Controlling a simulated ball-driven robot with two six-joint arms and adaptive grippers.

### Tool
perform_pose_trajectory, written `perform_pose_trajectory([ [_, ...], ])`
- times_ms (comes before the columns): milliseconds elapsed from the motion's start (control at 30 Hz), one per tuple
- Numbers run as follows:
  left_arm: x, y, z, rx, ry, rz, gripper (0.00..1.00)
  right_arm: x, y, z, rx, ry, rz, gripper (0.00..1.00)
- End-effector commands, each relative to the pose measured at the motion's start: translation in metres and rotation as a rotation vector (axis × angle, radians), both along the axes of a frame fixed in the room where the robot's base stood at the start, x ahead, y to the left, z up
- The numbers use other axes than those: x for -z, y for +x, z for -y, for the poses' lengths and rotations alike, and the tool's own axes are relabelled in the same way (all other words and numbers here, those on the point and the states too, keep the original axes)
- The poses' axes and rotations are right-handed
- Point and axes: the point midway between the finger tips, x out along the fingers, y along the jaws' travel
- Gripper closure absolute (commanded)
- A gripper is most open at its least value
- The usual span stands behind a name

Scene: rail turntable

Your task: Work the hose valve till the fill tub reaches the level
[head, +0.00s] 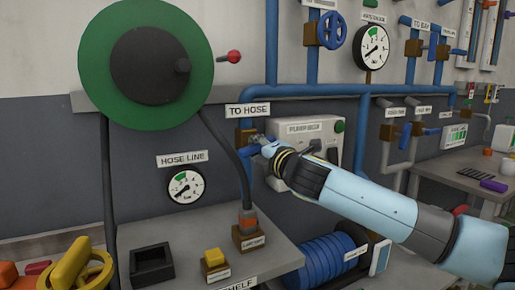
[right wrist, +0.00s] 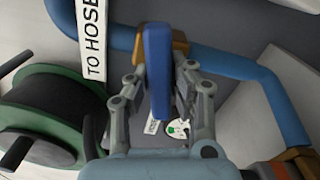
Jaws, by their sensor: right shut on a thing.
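The hose valve under the "TO HOSE" sign (head: 247,109) has a brass body (right wrist: 181,48) and a blue lever (right wrist: 158,60). My right gripper (head: 258,140) is at this valve. In the right wrist view my right gripper (right wrist: 160,85) has one finger on each side of the lever and is shut on it. In the head view the gripper partly hides the valve. The hose line gauge (head: 185,187) hangs at lower left of the valve; its reading is too small to tell. I cannot make out a fill tub. My left gripper is not in view.
A green hose reel (head: 97,70) is on the wall at left. A grey-white box (head: 300,128) sits right of the valve. Blue pipes (head: 340,90) run along the wall.

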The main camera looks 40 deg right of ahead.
Motion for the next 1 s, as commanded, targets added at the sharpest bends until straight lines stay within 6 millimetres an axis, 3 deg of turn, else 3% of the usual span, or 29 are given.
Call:
perform_pose_trajectory([
  [300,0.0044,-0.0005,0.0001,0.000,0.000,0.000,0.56,0.0007,-0.0002,-0.0001,0.000,0.269,0.084,1.00],
  [633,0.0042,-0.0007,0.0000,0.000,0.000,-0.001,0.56,0.0004,-0.0003,-0.0001,0.000,0.296,0.092,1.00],
  [667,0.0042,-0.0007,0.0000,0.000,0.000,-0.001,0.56,0.0004,-0.0003,-0.0002,0.000,0.296,0.092,0.77],
  [800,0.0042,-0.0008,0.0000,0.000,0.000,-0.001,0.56,0.0002,-0.0002,-0.0001,0.000,0.295,0.092,0.59],
  [1000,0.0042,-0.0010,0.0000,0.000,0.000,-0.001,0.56,-0.0001,-0.0001,-0.0001,0.000,0.293,0.092,0.56],
])
